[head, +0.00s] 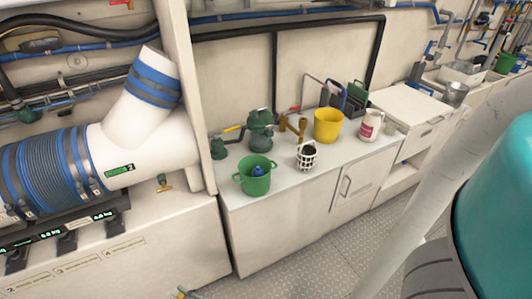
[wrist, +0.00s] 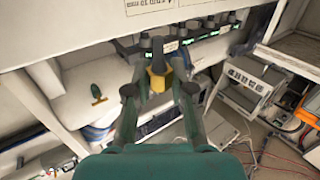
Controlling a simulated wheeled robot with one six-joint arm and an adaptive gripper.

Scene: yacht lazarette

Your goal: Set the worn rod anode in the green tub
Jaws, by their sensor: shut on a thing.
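The green tub (head: 253,186) stands upright on the near left part of the white counter in the head view, with a blue item (head: 257,170) inside it. In the wrist view my gripper (wrist: 158,72) is shut on a small piece with a yellow, brass-like block and a darker grey part, which looks like the worn rod anode (wrist: 157,82). Its full length is hard to make out. The tub cannot be made out in the wrist view, and I cannot clearly make out my gripper in the head view.
A white basket (head: 307,154), a yellow bucket (head: 327,126), green fittings (head: 261,128) and a white jug (head: 370,124) stand on the counter (head: 285,184) beside the tub. A large white pipe (head: 145,140) is left of it. The grating floor (head: 310,262) in front shows free room.

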